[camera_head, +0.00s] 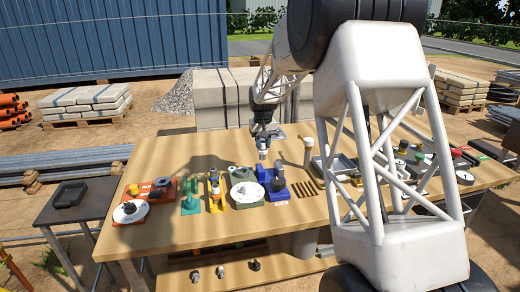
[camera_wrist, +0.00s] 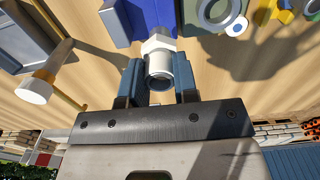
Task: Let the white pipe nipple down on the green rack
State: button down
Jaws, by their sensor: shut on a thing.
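The white pipe nipple (camera_wrist: 157,62), a short hollow tube with a hexagonal collar, is between the blue-grey fingers of my gripper (camera_wrist: 158,82) in the wrist view. My gripper is shut on it. In the head view my gripper (camera_head: 262,146) hangs over the back middle of the table, with the pale nipple (camera_head: 263,155) at its tip, apparently above the tabletop. The green rack (camera_head: 190,207) stands on the table to the left of and nearer than the gripper, with an upright part rising from its base. The green rack is not clearly seen in the wrist view.
A blue rack (camera_head: 279,194) lies close below the gripper. A yellow rack (camera_head: 215,191) and an olive block with a white disc (camera_head: 247,193) stand right of the green rack. An orange rack (camera_head: 162,191) is left. A tall white-topped post (camera_head: 308,150) stands right of the gripper.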

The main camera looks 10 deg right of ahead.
jog(key=a, duration=2.9)
jog(key=shift+a+r, duration=0.25)
jog(key=shift+r, duration=0.05)
jog(key=shift+s, duration=0.1)
jog(key=shift+f, duration=2.5)
jog(key=shift+f, duration=0.4)
jog(key=shift+f, duration=1.05)
jog(key=shift+f, duration=1.05)
jog(key=c, duration=0.8)
grip_release()
